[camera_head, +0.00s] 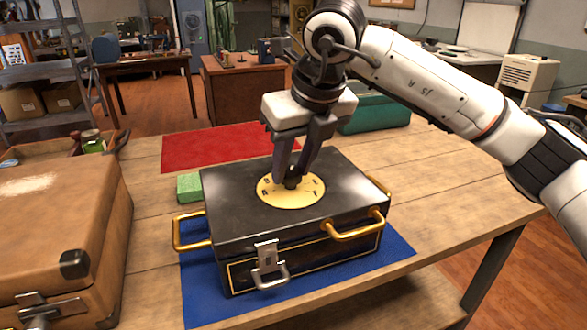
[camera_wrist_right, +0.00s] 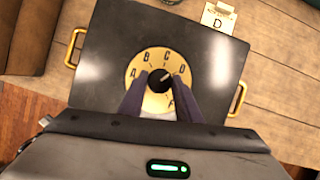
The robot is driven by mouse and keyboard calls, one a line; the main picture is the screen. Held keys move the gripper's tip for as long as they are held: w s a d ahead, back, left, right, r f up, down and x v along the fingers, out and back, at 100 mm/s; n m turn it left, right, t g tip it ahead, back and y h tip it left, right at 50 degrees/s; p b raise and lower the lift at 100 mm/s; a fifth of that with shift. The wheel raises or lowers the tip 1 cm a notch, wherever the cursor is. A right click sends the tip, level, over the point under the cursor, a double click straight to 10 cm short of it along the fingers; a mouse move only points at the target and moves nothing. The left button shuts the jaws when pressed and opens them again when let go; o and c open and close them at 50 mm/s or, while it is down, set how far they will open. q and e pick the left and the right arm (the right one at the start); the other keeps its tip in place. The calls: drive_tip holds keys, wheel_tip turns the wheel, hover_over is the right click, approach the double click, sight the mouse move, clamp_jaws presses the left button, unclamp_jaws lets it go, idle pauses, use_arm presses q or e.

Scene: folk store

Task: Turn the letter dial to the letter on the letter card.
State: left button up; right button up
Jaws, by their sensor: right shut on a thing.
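A black case (camera_head: 225,205) with gold handles lies on a blue mat (camera_head: 205,300), its lid closed. A round yellow letter dial (camera_head: 308,196) is set in the lid. My right gripper (camera_head: 292,182) points down, shut on the dial's black knob. In the right wrist view, the dial (camera_wrist_right: 137,72) shows A, B, C, D and F; my fingers hide the lower part. The knob (camera_wrist_right: 157,80) carries a pale mark that seems to point up and right, about toward D. The letter card (camera_wrist_right: 218,18) reads D and lies beyond the case. My left gripper is not in view.
A brown suitcase (camera_head: 60,225) stands at the left of the wooden table (camera_head: 440,210). A green block (camera_head: 189,188) sits beside the case, and a red mat (camera_head: 215,145) lies behind it. A teal box (camera_head: 378,114) is at the back. The table's right side is clear.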

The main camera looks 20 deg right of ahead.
drive_tip(key=shift+a+m+h, duration=0.1)
drive_tip(key=shift+m+h, duration=0.3)
drive_tip(key=shift+m, duration=0.5)
drive_tip(key=o, duration=1.1)
drive_tip(key=shift+c, duration=0.2)
drive_tip(key=v, duration=1)
drive_tip(key=shift+s, duration=0.25)
